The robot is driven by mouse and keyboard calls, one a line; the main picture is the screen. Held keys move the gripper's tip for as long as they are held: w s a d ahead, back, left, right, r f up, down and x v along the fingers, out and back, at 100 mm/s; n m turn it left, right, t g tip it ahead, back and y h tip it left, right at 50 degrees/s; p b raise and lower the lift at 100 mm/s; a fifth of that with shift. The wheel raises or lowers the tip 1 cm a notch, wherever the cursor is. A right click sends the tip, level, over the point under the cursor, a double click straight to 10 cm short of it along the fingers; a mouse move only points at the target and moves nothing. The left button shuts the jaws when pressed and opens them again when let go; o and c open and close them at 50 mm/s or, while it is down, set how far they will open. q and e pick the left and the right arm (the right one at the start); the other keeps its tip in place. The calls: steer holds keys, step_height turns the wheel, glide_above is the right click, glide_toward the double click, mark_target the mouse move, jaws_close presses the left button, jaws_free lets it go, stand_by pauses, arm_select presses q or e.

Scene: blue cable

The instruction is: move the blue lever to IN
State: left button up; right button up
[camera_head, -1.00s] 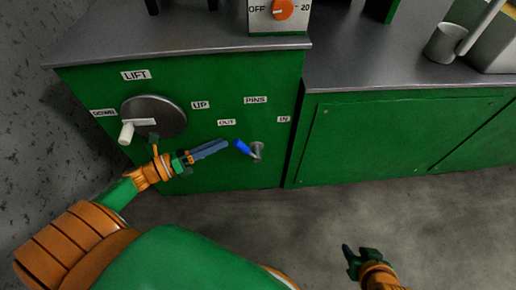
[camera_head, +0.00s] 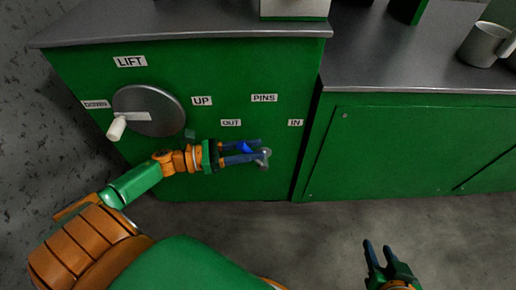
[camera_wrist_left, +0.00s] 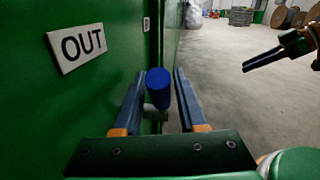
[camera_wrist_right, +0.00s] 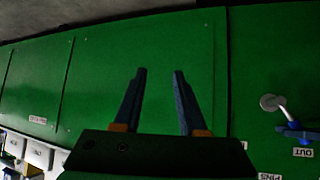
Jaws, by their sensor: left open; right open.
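The blue lever (camera_head: 244,147) sits on the green cabinet front below the PINS label (camera_head: 264,98). Its grey pivot (camera_head: 264,157) is at its right, and its blue tip leans toward the OUT label (camera_head: 231,123). The IN label (camera_head: 295,123) is to the right. My left gripper (camera_head: 252,151) is open, with its fingers on either side of the lever. In the left wrist view the lever's blue end (camera_wrist_left: 158,82) stands between the two fingers; contact cannot be told. My right gripper (camera_head: 370,246) is open and empty, low at the right, away from the lever.
A LIFT dial (camera_head: 148,110) with a white handle (camera_head: 117,128) is left of the lever. A grey worktop (camera_head: 190,30) overhangs the cabinet. A metal mug (camera_head: 484,44) stands on the right worktop. The floor before the cabinet is clear.

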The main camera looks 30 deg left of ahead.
arm_select(q)
steer(key=shift+x, duration=0.85)
jaws_close()
stand_by(0.8)
